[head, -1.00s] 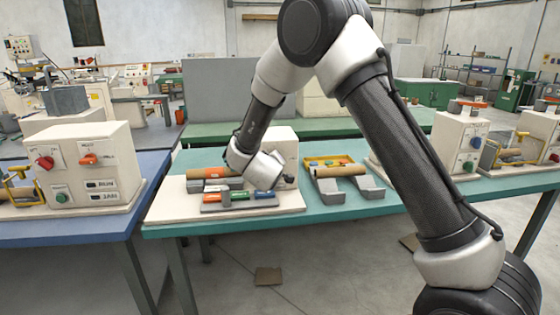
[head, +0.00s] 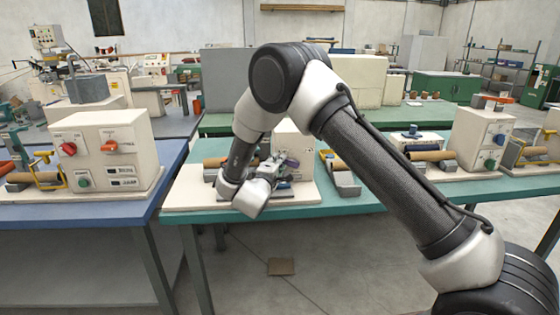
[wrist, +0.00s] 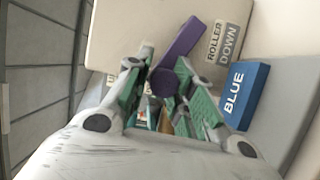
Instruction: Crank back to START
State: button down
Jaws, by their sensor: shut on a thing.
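In the wrist view, a purple lever (wrist: 183,42) with a round hub runs across the face of a cream machine box (wrist: 130,25). A label on the box beside it reads ROLLER DOWN (wrist: 222,45). The green-padded fingers of my gripper (wrist: 163,62) stand on either side of the lever, closed on it near the hub. In the head view, my gripper (head: 278,165) is low in front of the cream box (head: 292,135) on the teal bench. My wrist partly hides the winder. No START mark is legible.
A blue block marked BLUE (wrist: 245,92) lies close to the right finger. A brown roll (head: 215,161) shows left of my wrist. A control box (head: 105,150) stands on the blue bench (head: 75,220) at left. More winders stand at right.

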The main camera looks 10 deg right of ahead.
jog(key=shift+f+n, duration=0.25)
jog(key=shift+n, duration=0.25)
jog(key=c, duration=1.3)
grip_release()
jog(key=shift+f, duration=0.1)
jog(key=v, duration=1.2)
jog(key=shift+f, duration=0.25)
jog(key=shift+c, duration=0.3)
